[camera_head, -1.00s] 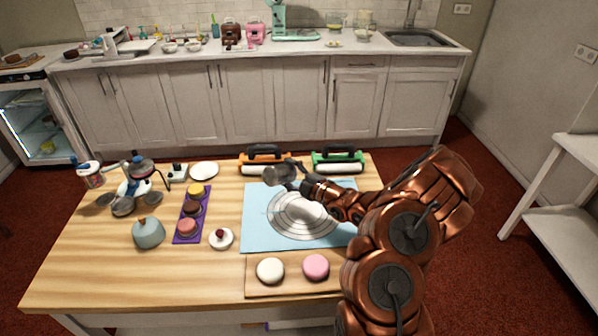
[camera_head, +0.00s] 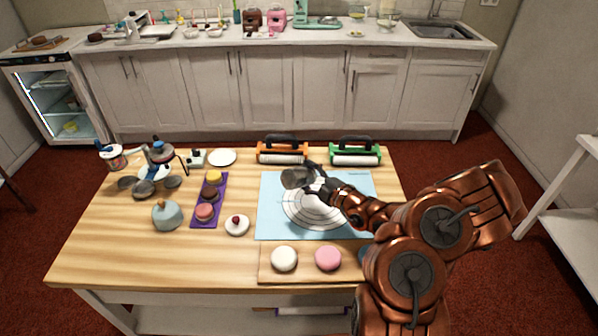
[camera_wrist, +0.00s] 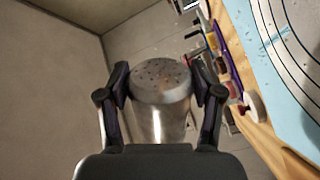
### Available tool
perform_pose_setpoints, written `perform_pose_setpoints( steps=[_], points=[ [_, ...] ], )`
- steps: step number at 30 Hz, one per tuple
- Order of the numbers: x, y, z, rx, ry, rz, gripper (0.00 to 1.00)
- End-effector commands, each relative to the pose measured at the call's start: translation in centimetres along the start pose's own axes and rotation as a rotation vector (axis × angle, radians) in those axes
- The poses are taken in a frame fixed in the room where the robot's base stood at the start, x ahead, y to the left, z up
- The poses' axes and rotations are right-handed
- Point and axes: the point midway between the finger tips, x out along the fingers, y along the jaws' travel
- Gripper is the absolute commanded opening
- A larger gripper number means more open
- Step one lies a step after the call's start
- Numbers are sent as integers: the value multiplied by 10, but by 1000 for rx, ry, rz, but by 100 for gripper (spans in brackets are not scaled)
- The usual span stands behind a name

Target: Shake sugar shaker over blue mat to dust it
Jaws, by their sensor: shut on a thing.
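The blue mat (camera_head: 268,222) lies on the wooden table and carries printed white and dark rings. My gripper (camera_head: 312,181) is over the upper part of the mat, reaching in from the right. It is shut on the metal sugar shaker (camera_head: 293,177), which is tilted, its end pointing left. In the wrist view the shaker (camera_wrist: 160,105) sits between both fingers, with its perforated lid facing away from my palm. The mat also shows at the right of the wrist view (camera_wrist: 262,62).
An orange roller (camera_head: 282,152) and a green roller (camera_head: 355,153) stand behind the mat. A board (camera_head: 306,272) with white and pink macarons lies in front. Left are a purple tray (camera_head: 222,200), a small plate (camera_head: 237,228) and a blue-grey dome (camera_head: 167,215).

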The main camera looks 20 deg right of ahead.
Motion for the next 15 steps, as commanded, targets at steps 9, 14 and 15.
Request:
perform_pose_setpoints(
  steps=[9, 14, 15],
  points=[
    [-22, 5, 22, 1, -2, -1, 19],
    [-24, 4, 24, 1, 1, -1, 19],
    [-24, 4, 24, 1, 1, -1, 19]
  ],
)
